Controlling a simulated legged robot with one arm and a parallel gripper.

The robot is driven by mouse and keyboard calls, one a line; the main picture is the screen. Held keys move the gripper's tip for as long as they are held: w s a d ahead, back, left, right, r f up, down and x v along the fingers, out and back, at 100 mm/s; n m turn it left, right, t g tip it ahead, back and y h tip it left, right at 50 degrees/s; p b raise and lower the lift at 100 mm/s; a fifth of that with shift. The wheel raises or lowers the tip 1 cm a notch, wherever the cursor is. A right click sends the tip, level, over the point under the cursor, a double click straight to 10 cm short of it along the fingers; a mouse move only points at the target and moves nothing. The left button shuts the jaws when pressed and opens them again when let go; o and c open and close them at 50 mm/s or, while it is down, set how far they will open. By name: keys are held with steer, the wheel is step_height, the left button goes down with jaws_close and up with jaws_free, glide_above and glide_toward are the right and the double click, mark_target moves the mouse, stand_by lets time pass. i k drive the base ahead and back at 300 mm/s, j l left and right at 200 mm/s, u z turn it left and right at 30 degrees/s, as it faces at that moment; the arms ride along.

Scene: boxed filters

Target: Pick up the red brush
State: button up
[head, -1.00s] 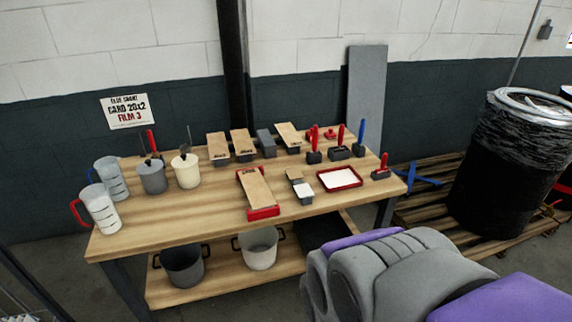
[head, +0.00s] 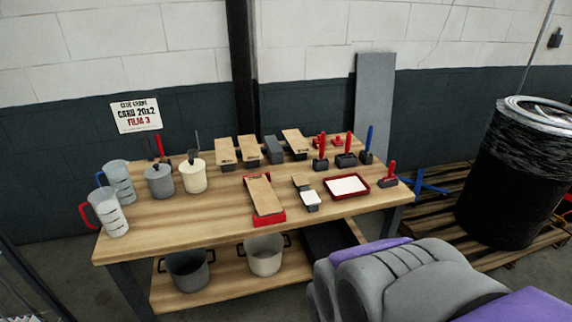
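Several brushes with upright handles and dark heads stand at the right end of the wooden table (head: 180,222). One red brush (head: 323,146) stands beside a second red-handled one (head: 349,146) with a wider dark base. Which red brush the task means I cannot tell. My grey and purple arm fills the lower right, in front of the table. My gripper's fingers do not show.
Red-rimmed tray (head: 331,191), brown-topped boxes (head: 264,194), pots (head: 159,183) and jugs (head: 112,214) share the tabletop. Buckets (head: 187,272) sit on the lower shelf. A black bin (head: 507,190) stands on pallets at right.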

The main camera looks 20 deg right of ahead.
mark_target(322, 158)
steer(key=i+l, duration=0.2)
steer(key=i, duration=0.2)
steer(key=i+l, duration=0.15)
steer(key=i, duration=0.3)
steer(key=i+l, duration=0.2)
steer(key=i, duration=0.2)
steer(key=z, duration=0.05)
